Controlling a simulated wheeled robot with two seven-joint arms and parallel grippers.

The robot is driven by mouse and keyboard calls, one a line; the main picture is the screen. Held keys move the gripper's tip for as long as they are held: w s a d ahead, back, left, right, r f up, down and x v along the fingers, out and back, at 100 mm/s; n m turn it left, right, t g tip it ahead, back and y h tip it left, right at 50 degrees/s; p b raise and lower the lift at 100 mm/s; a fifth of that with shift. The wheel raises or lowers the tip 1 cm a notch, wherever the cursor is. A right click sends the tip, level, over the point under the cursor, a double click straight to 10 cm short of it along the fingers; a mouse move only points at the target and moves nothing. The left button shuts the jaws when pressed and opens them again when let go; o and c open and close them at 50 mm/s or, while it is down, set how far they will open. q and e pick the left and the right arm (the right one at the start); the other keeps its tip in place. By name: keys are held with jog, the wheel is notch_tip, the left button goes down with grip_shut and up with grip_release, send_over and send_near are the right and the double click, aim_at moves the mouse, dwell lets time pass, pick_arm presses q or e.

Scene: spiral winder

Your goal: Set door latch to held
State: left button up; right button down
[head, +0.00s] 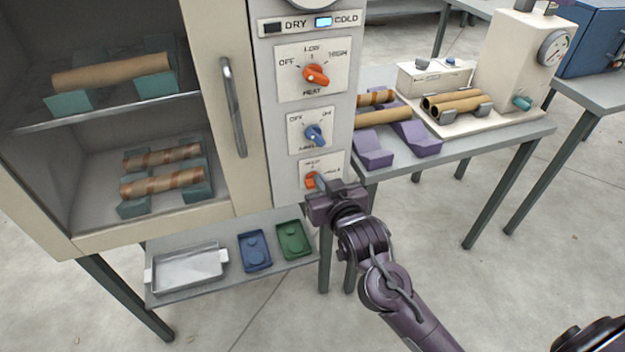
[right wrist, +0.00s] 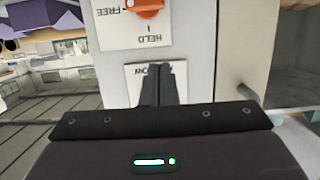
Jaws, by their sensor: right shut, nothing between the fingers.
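The door latch knob (head: 311,180) is orange and sits on the lowest white plate of the cabinet's control panel. In the right wrist view the orange knob (right wrist: 150,8) is at the top edge, cut off, with HELD and FREE printed upside down beside it. I cannot tell surely which mark it points to. My right gripper (head: 322,181) is at this plate and partly hides the knob and label. In the right wrist view its fingers (right wrist: 158,72) are shut together, empty, and appear apart from the knob. My left gripper is not in view.
The cabinet door handle (head: 233,107) is left of the panel. A blue knob (head: 315,135) and an orange heat knob (head: 316,75) are above the latch. A low shelf (head: 215,282) holds trays. A table (head: 480,150) with purple cradles stands close on the right.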

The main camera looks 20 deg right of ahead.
jog(key=x, duration=0.6)
jog(key=shift+p, duration=0.3)
jog(key=f, duration=0.3)
jog(key=shift+w+f, duration=0.15)
jog(key=shift+w, duration=0.15)
jog(key=shift+f, duration=0.5)
